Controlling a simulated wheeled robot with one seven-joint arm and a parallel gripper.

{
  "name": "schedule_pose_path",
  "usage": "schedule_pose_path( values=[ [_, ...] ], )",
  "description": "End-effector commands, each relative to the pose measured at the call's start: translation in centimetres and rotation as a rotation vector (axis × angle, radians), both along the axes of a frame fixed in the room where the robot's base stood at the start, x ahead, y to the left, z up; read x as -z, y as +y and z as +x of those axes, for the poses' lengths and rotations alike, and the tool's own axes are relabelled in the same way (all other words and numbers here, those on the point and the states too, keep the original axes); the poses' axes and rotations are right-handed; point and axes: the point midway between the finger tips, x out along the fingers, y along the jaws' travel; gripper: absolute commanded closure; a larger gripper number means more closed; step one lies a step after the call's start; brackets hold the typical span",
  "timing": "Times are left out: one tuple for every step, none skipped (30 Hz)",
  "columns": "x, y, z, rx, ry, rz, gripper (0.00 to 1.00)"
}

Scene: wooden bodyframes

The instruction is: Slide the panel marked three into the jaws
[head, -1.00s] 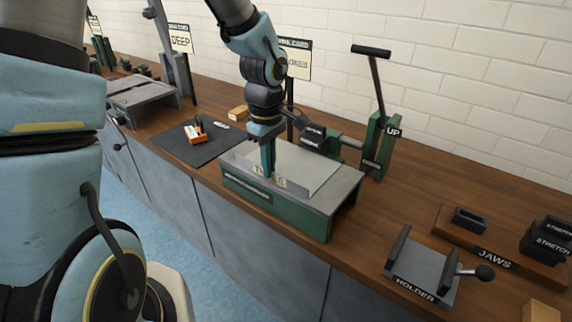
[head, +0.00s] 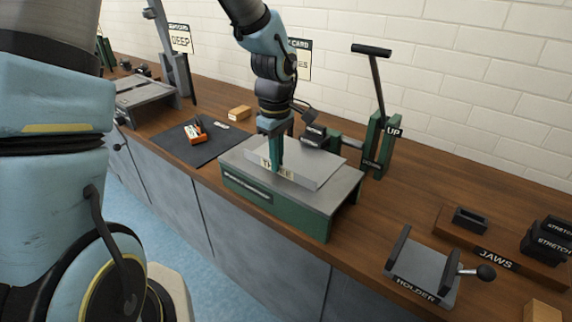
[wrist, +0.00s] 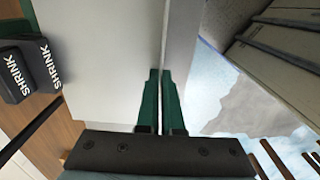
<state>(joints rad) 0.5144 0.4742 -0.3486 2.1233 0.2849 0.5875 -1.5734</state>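The panel (head: 312,166) is a grey sheet with a bent front flange whose label reads as THREE, partly covered by my fingers. It is over the green-sided work table (head: 335,200), seemingly a little above its top. My gripper (head: 276,167) points down and is shut on the front flange; in the wrist view its green fingers (wrist: 161,78) straddle the edge of the panel (wrist: 105,60). The black jaws (head: 313,135) stand just behind the panel, on the green machine. Their SHRINK labels (wrist: 30,70) show in the wrist view. I cannot tell whether the panel's back edge touches the jaws.
The machine's tall lever (head: 377,85) stands up beside an UP tag (head: 394,132). To the right are a holder (head: 420,268) and a JAWS board (head: 495,262) with STRETCH blocks. A dark mat (head: 185,150) with an orange item lies left.

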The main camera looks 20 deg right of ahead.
Motion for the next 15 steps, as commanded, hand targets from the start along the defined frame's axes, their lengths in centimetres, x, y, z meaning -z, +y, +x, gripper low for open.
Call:
schedule_pose_path(
  values=[
    [0.0,-0.2,0.1,0.001,0.0,-0.001,1.0],
    [0.0,-0.3,0.1,0.001,0.0,-0.001,1.0],
    [0.0,-0.4,0.2,0.001,-0.001,-0.002,1.0],
    [0.0,-0.4,0.2,0.001,-0.001,-0.002,1.0],
    [0.0,-0.5,0.3,0.001,-0.001,-0.002,1.0],
    [0.0,-0.6,0.3,0.001,0.0,-0.001,1.0],
    [0.0,-0.7,0.3,0.001,0.0,-0.001,1.0],
    [0.0,-0.7,0.4,0.001,0.0,-0.001,1.0],
    [0.0,-0.8,0.4,0.002,0.0,-0.001,1.0],
    [0.0,-0.9,0.5,0.002,0.0,0.0,1.0],
    [0.0,-1.0,0.5,0.002,0.0,0.0,1.0],
    [0.0,-1.1,0.6,0.002,0.0,0.0,1.0],
    [0.0,-1.2,0.6,0.002,0.0,-0.001,1.0],
    [0.0,-1.3,0.7,0.002,0.0,-0.001,1.0],
    [0.0,-1.4,0.7,0.002,0.0,-0.001,1.0]
  ],
)
